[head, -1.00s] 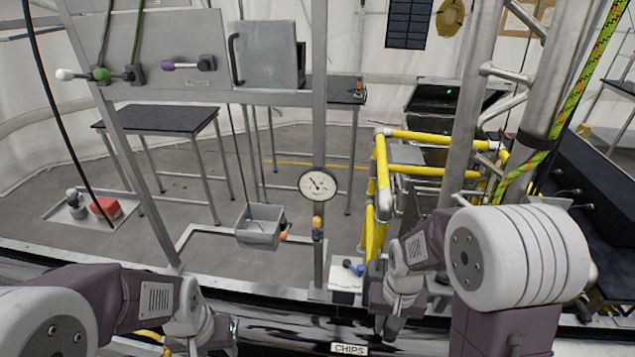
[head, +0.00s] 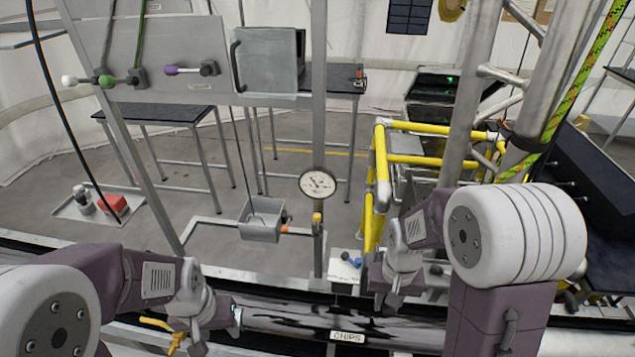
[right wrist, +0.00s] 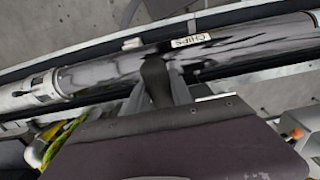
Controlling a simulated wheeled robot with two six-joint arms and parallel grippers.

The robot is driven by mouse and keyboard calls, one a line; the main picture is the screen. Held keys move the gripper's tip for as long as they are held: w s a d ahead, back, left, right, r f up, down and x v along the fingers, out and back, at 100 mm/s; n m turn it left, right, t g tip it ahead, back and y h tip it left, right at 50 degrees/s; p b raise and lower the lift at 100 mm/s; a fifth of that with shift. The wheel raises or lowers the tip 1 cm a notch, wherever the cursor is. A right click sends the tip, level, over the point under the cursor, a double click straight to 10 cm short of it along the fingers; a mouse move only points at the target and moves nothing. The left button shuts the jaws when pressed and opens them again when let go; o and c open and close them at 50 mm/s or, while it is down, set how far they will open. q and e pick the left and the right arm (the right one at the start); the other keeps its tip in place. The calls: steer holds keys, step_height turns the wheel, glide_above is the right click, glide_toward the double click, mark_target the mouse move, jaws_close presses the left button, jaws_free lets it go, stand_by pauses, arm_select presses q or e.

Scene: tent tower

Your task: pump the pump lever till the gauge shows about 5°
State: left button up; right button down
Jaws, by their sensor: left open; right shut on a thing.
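The round white gauge (head: 317,183) is on the upright post in the middle of the head view. Its dark needle shows, but the scale is too small to read. My right gripper (right wrist: 158,82) is shut on a dark bar (right wrist: 156,72), apparently the pump lever's grip, in the right wrist view. The rest of the lever is hidden. In the head view my right wrist is low, right of the post, and its fingertips are hidden. My left gripper (head: 236,318) is open at the lower left, over the front pipe, away from the gauge.
A glossy dark pipe with a CHIPS label (head: 347,337) runs across the front. A grey metal bin (head: 262,231) hangs left of the post. Yellow railings (head: 383,180) and a thick steel column (head: 463,110) stand on the right. A blue-handled part (head: 351,260) lies beside my right wrist.

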steer(key=r+p, duration=0.2)
steer(key=shift+w+d+r, duration=0.1)
steer(key=shift+w+r, duration=0.2)
steer(key=shift+w, duration=0.05)
steer(key=shift+w+d+r+p, duration=0.1)
steer(key=shift+w+r+p, duration=0.25)
steer(key=shift+r+p, duration=0.35)
steer(key=shift+f, duration=0.15)
